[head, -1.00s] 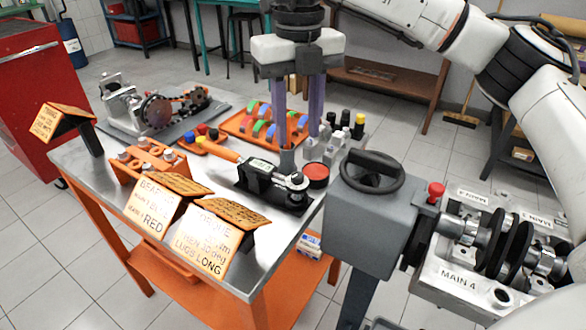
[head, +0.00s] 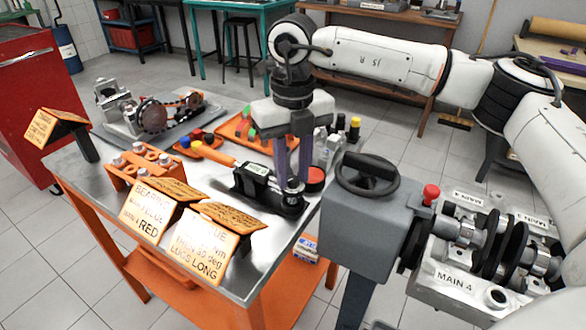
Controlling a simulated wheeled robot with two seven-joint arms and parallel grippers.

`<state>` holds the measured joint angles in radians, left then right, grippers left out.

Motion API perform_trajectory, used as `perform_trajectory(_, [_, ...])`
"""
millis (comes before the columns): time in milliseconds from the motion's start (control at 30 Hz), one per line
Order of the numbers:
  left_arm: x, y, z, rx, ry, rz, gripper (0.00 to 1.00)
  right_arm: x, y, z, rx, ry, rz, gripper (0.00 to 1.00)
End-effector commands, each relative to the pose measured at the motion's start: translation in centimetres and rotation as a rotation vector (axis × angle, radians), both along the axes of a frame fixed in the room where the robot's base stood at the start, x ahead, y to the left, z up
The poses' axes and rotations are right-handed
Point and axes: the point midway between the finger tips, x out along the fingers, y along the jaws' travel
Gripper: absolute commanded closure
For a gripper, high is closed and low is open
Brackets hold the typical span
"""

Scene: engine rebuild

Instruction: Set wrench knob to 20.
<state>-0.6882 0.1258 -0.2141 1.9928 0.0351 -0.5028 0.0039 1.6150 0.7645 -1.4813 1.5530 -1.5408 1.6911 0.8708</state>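The torque wrench lies on the steel-topped table, with an orange handle (head: 215,154), a small lit display (head: 257,168) and a black body (head: 250,184). Its right end sits in a black base (head: 291,210). My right gripper (head: 291,185) points straight down over that end, one purple finger on each side of the upright grey knob area. The fingers mostly hide the knob, so its setting and any contact cannot be read. The gap between the fingers is narrow. My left gripper is not in view.
A red-topped round can (head: 316,177) stands just right of the wrench. Instruction signs (head: 205,245) stand in front, an orange parts tray (head: 232,128) behind. A grey stand with a handwheel (head: 368,172) and a crankshaft block (head: 460,283) are at right.

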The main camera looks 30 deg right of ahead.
Motion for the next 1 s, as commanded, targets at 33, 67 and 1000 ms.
perform_trajectory(33, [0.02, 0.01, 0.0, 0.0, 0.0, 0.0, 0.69, 0.0, -0.01, 0.01, 0.0, 0.0, 0.0, 0.83])
perform_trajectory(67, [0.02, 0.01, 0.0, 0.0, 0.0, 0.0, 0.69, 0.0, -0.01, 0.01, 0.0, 0.0, 0.0, 0.88])
perform_trajectory(1000, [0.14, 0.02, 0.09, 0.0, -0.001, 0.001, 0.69, 0.0, 0.01, 0.05, 0.001, 0.001, 0.421, 1.0])
